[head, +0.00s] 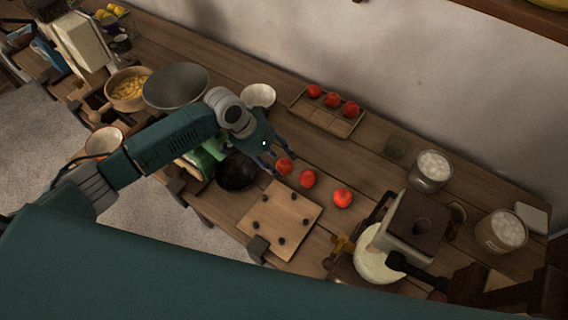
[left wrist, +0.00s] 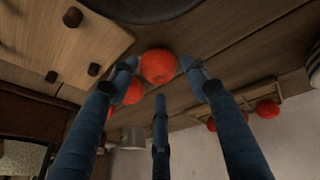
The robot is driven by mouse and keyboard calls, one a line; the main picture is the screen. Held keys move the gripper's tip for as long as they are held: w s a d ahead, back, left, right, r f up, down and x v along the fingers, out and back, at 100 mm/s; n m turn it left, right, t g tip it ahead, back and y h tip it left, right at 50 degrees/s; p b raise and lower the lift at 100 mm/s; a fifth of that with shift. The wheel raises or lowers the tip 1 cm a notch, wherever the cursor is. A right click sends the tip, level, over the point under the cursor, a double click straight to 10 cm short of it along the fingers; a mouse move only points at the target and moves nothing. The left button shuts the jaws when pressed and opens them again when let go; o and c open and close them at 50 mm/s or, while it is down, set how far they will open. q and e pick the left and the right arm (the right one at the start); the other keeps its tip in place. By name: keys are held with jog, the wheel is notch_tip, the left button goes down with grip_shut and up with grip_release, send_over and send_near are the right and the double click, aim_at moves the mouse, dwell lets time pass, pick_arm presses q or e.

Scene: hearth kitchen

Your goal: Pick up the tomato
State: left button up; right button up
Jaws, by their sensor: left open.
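Three loose red tomatoes lie in a slanting row on the wooden counter in the head view: the near one (head: 285,166), the middle one (head: 308,179) and the far one (head: 342,198). My left gripper (head: 280,161) is open, with its fingertips beside the near tomato. In the left wrist view, that tomato (left wrist: 158,65) shows between the spread blue fingers, and I cannot tell whether they touch it. Another tomato (left wrist: 134,93) shows partly behind a finger. My right gripper is not in view.
A wooden tray (head: 322,118) with several tomatoes stands toward the wall. A cutting board (head: 280,222) with small dark pieces and a dark round bowl or pan (head: 237,171) are close to the gripper. A white bowl (head: 258,95) stands behind it. Jars (head: 431,171) stand to the right.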

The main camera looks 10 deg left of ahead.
aim_at(283, 165)
pick_arm(q)
jog(key=shift+x, duration=1.2)
jog(key=shift+w+d+f, duration=0.1)
jog(key=shift+f, duration=0.25)
jog(key=shift+c, duration=0.5)
jog(key=c, duration=0.8)
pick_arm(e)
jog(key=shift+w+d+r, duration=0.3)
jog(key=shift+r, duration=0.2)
